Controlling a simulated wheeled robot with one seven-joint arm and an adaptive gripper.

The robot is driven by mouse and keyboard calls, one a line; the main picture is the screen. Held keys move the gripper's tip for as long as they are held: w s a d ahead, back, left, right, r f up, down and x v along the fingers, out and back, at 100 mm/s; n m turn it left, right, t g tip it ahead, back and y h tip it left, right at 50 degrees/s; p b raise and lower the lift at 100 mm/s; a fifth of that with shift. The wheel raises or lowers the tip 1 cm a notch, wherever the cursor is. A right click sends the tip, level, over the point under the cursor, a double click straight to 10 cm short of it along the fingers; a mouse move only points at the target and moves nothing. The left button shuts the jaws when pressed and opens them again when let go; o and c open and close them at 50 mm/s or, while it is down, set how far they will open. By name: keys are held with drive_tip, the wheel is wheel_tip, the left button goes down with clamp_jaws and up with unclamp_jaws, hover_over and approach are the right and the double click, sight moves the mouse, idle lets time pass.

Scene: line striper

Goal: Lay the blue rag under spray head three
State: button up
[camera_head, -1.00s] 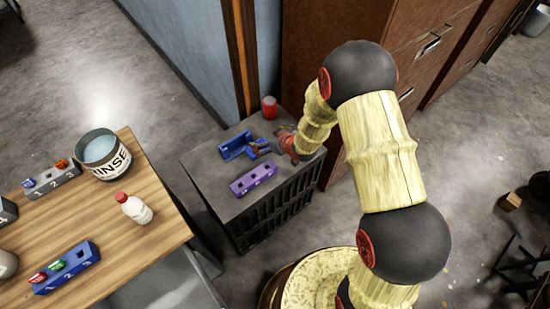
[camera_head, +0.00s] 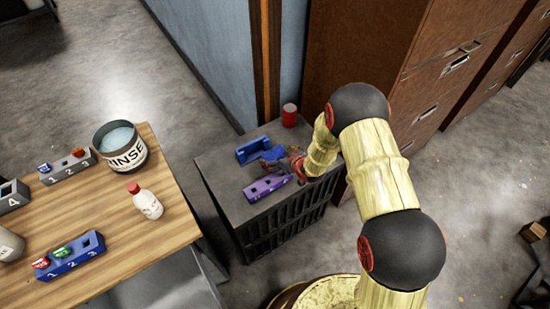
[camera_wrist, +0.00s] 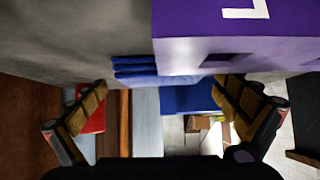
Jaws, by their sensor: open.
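My gripper (camera_head: 276,161) is open and low over the dark cabinet top, between a blue holder and a purple holder. A stack of folded blue layers, apparently the blue rag (camera_wrist: 135,68), lies between the fingers in the wrist view, beside the purple holder. The gripper (camera_wrist: 163,98) does not visibly grip it. In the head view a small blue patch shows by the gripper, largely hidden. A grey numbered rack (camera_head: 62,178) on the wooden table has a blue piece and an orange-red piece near its ends. I cannot tell which part is spray head three.
The purple holder (camera_head: 267,188) and blue holder (camera_head: 253,149) flank my gripper closely. A red can (camera_head: 289,115) stands behind. The wooden table (camera_head: 120,220) bears a RINSE bucket (camera_head: 121,148), a white bottle (camera_head: 148,203) and a blue numbered rack (camera_head: 70,257).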

drive_tip(key=shift+w+a, duration=0.1)
drive_tip(key=shift+w, duration=0.05)
drive_tip(key=c, duration=0.3)
drive_tip(key=c, duration=0.7)
drive_tip(key=shift+c, duration=0.5)
